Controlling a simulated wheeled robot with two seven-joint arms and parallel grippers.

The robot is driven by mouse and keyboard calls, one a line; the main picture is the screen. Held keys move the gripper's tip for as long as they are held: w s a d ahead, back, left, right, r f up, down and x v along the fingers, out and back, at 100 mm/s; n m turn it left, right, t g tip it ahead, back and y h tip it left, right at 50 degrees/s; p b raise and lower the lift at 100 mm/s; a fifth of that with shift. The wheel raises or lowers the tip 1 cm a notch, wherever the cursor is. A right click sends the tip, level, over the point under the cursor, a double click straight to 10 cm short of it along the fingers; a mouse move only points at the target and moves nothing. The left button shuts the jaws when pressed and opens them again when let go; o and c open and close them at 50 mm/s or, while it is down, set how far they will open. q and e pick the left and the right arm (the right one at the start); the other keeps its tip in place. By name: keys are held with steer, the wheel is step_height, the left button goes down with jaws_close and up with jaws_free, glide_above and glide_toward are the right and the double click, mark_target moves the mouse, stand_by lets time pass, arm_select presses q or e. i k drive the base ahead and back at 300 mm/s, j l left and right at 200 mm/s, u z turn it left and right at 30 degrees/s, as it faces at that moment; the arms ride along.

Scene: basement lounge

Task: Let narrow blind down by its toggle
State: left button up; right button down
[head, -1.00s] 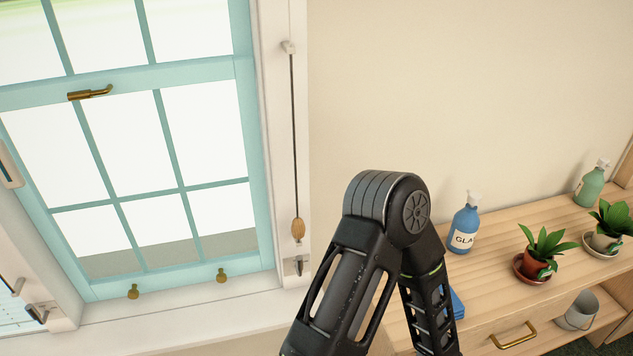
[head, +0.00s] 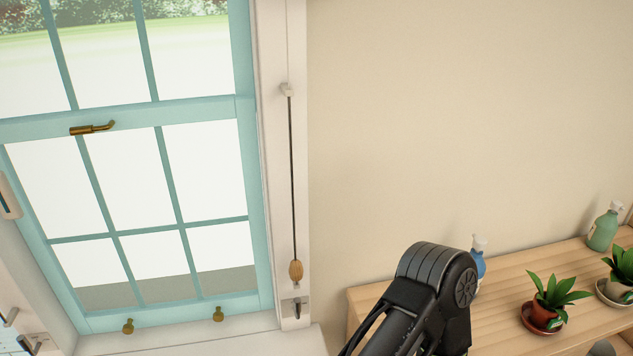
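A wooden toggle (head: 296,271) hangs at the lower end of a dark cord (head: 292,180) on the white right-hand window frame. The cord runs up to a small pale guide (head: 287,90). A small metal cleat (head: 297,306) is on the frame just below the toggle. The narrow blind itself cannot be made out in this view. One of my arms shows at the bottom, right of the toggle and apart from it. Neither gripper is in the picture.
The teal window (head: 243,170) has a brass latch (head: 92,128) and two brass knobs at its bottom. A wooden cabinet (head: 500,285) at right bears a blue spray bottle (head: 477,265), partly hidden by my arm, a green bottle (head: 604,228) and potted plants (head: 551,300).

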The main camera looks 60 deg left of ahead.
mark_target(295, 268)
steer(key=i+u, duration=0.25)
steer(key=u, duration=2.15)
